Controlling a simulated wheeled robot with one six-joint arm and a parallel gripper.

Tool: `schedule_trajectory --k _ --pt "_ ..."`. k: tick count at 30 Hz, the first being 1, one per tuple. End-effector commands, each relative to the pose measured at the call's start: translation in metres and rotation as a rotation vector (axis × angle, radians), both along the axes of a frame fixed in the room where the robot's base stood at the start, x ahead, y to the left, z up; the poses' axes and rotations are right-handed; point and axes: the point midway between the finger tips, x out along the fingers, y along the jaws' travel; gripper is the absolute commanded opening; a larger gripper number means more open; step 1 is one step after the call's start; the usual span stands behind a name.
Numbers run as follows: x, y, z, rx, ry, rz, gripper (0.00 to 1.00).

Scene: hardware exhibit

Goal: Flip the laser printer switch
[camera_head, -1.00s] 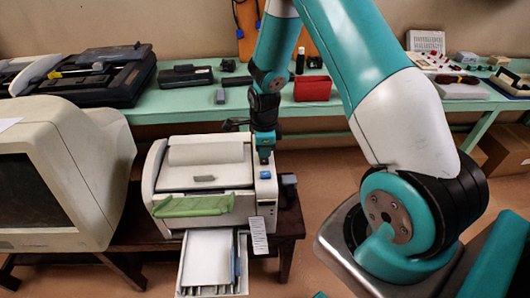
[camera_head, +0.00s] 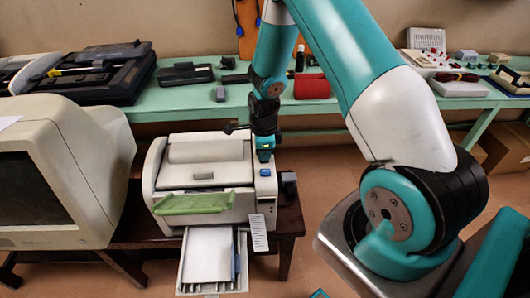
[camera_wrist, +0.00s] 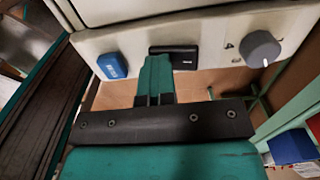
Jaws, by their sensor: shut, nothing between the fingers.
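The laser printer (camera_head: 205,150) is a cream-white machine with a green output flap and a paper tray pulled out at its front. On its right side panel is a blue button or switch (camera_head: 265,172); it also shows in the wrist view (camera_wrist: 112,66), left of my fingers. In the wrist view a black rectangular part (camera_wrist: 184,58) lies behind my fingertips, and a grey knob (camera_wrist: 263,48) is to the right. My gripper (camera_wrist: 157,62) is shut and empty, close to this panel; whether it touches cannot be told. In the head view my gripper (camera_head: 264,155) is just above the blue part.
A bulky cream monitor (camera_head: 70,170) stands close on the printer's left. The brown table (camera_head: 285,222) carries the printer. A green bench (camera_head: 350,103) runs behind, with a red box (camera_head: 312,86) and several devices. A paper tag (camera_head: 258,232) hangs at the printer's front right.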

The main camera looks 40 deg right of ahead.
Motion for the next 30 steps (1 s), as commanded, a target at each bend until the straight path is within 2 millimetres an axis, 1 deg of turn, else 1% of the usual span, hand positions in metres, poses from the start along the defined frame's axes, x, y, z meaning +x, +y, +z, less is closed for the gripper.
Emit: schedule_trajectory --k 9,20,23,26,29,30 --pt "0.011 -0.008 0.004 -0.002 -0.002 -0.001 0.00" --pt "0.012 -0.008 0.006 -0.001 -0.002 0.000 0.00" --pt "0.012 -0.009 0.015 -0.002 -0.002 -0.001 0.00" --pt "0.014 -0.012 0.032 -0.001 -0.004 -0.003 0.00" --pt "0.015 -0.016 0.055 -0.002 -0.002 -0.006 0.00" --pt "0.017 -0.017 0.056 -0.003 -0.008 -0.006 0.00"
